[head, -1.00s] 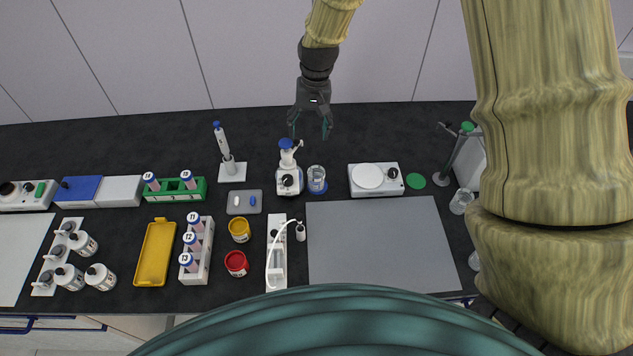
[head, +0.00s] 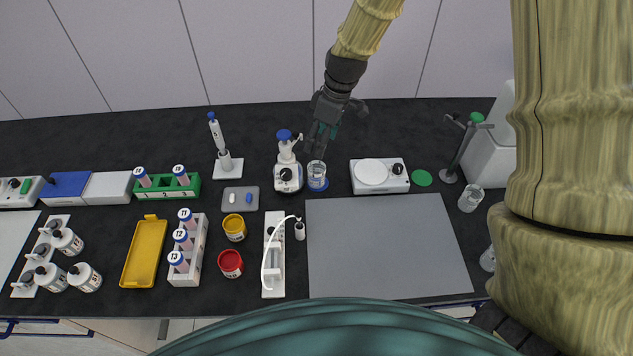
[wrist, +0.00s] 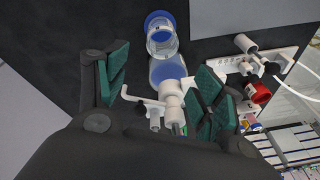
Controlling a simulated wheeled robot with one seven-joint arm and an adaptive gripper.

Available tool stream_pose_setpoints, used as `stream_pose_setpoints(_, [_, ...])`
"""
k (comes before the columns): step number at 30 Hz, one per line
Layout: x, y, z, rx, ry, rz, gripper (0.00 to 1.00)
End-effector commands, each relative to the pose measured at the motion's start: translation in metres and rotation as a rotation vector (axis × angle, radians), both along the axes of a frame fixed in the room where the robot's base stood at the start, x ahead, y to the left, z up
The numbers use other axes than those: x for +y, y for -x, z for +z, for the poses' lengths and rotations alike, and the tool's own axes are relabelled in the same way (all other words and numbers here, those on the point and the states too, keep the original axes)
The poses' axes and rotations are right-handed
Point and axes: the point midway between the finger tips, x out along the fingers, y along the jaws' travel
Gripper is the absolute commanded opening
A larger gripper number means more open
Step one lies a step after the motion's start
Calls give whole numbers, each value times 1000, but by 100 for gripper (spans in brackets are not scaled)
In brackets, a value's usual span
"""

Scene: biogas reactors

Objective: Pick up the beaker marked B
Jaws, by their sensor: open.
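A clear glass beaker (head: 317,176) stands upright on a blue disc, just right of a white dispenser with a blue top (head: 287,165). I cannot read a letter on it. In the wrist view a clear beaker (wrist: 161,38) shows at the top middle, beyond the fingertips. My gripper (head: 322,140) is open and empty, above and slightly behind the beaker, apart from it in the wrist view. In that view the white dispenser parts (wrist: 170,97) lie between and below the green finger pads.
Two more clear vessels (head: 470,199) (head: 488,259) stand at the right. A hotplate (head: 379,176) is right of the beaker; a grey mat (head: 388,245) lies in front. A pipette on a stand (head: 222,148) is left of the dispenser. Tube racks and bottles fill the left.

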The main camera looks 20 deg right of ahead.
Motion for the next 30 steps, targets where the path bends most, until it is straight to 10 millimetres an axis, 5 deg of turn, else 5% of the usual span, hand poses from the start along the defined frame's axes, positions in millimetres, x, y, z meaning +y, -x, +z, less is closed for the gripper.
stream_pose_setpoints(3, [-3, 5, -20, -42, -7, 155, 68])
stream_pose_setpoints(12, [-7, 12, -37, -121, -13, 427, 68])
stream_pose_setpoints(30, [5, 9, -81, -130, -13, 463, 68])
